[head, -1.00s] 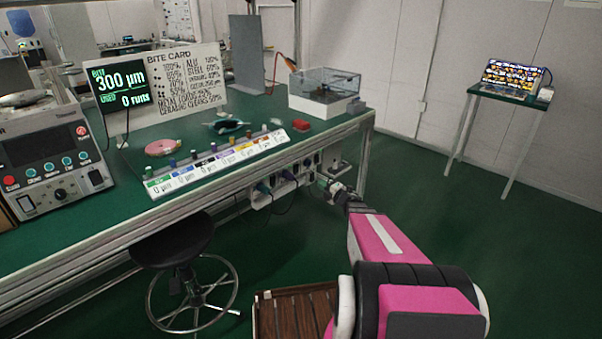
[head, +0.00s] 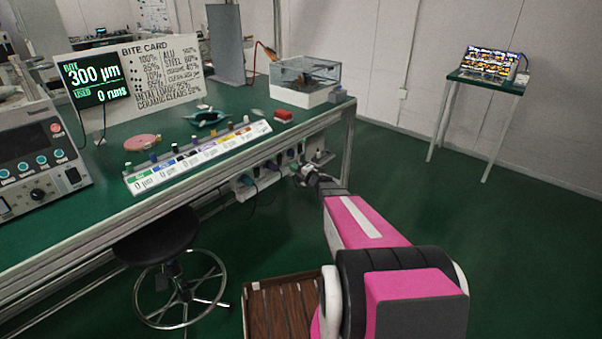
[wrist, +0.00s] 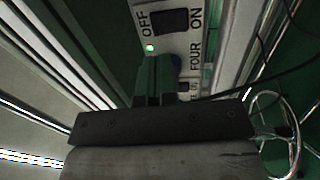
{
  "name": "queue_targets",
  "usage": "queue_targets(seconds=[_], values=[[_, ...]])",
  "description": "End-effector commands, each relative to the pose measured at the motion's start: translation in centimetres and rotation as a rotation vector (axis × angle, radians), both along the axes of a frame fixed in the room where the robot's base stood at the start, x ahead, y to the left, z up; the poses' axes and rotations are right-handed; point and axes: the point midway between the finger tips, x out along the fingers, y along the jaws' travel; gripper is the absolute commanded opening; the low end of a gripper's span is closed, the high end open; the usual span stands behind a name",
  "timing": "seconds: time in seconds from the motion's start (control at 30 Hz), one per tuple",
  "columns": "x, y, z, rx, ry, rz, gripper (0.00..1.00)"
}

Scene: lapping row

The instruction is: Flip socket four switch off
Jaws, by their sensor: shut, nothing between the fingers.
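In the wrist view the black rocker switch (wrist: 170,22) of socket four sits on a pale panel (wrist: 206,55) marked FOUR, between the printed words OFF and ON. A small green light (wrist: 150,47) glows by the OFF side. I cannot tell which side of the rocker is pressed in. My gripper (wrist: 165,62) is shut and empty, its fingertips just below the rocker in the picture, apart from it in the image. The fingers hide part of the panel. In the head view my gripper (head: 299,168) is at the socket strip (head: 244,186) under the bench's front edge.
The green bench (head: 170,120) overhangs the strip, and a bench leg (head: 347,150) stands to the right of my gripper. Plugs and dark cables hang from the strip. A black stool (head: 157,237) stands at the lower left.

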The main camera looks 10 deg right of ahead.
Motion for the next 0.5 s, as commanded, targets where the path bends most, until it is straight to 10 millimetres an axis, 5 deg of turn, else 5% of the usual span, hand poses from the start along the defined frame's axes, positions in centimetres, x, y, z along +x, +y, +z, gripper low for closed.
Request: queue_targets(seconds=[0.2,0.5], values=[[3.3,2.3,0.4,-0.001,-0.001,0.002,0.00],[5.3,3.8,0.8,0.000,0.000,0.000,0.00]])
